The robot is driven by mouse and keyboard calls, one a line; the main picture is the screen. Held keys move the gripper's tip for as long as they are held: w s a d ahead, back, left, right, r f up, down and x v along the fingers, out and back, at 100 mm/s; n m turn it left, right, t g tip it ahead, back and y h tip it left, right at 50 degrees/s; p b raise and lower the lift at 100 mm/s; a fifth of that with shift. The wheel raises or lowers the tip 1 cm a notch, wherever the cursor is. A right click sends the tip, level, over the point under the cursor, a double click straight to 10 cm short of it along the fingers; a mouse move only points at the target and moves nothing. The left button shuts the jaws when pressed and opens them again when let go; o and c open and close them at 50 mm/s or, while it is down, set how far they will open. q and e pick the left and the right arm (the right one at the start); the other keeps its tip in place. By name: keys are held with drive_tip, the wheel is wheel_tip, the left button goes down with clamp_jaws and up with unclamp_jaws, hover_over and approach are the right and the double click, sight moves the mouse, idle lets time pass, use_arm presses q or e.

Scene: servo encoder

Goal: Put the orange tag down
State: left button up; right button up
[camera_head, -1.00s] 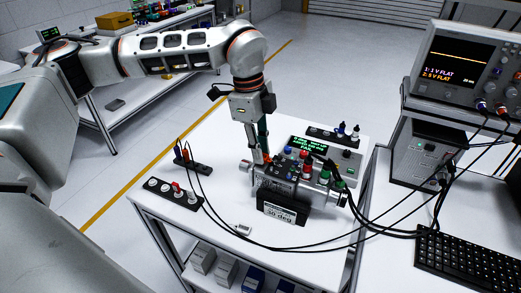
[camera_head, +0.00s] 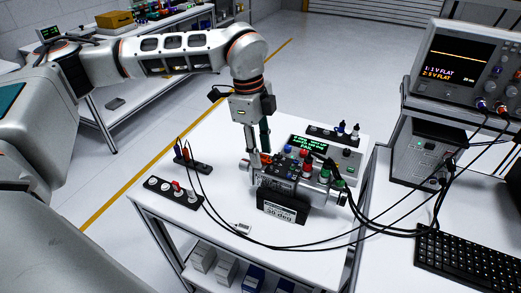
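The orange tag (camera_head: 266,157) shows as a small orange patch at the tips of my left gripper (camera_head: 259,156). The gripper points down at the back left of the metal servo unit (camera_head: 285,178) on the white table. Its fingers are close together and appear shut on the tag. The tag is partly hidden, and whether it touches the unit cannot be told. A black stand with a "30 deg" label (camera_head: 281,208) is at the front of the unit. My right gripper is out of view.
A black strip with knobs (camera_head: 172,193) and a smaller block with plugs (camera_head: 193,163) sit on the left of the table. A small white piece (camera_head: 243,228) lies near the front edge. Black cables run across the front to the right bench, with an oscilloscope (camera_head: 462,62) and keyboard (camera_head: 470,264).

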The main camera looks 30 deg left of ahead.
use_arm(q)
wheel_tip(320, 180, up, 12)
drive_tip(key=a+b, duration=0.1)
drive_tip(key=shift+a, duration=0.4)
drive_tip(key=shift+s, duration=0.1)
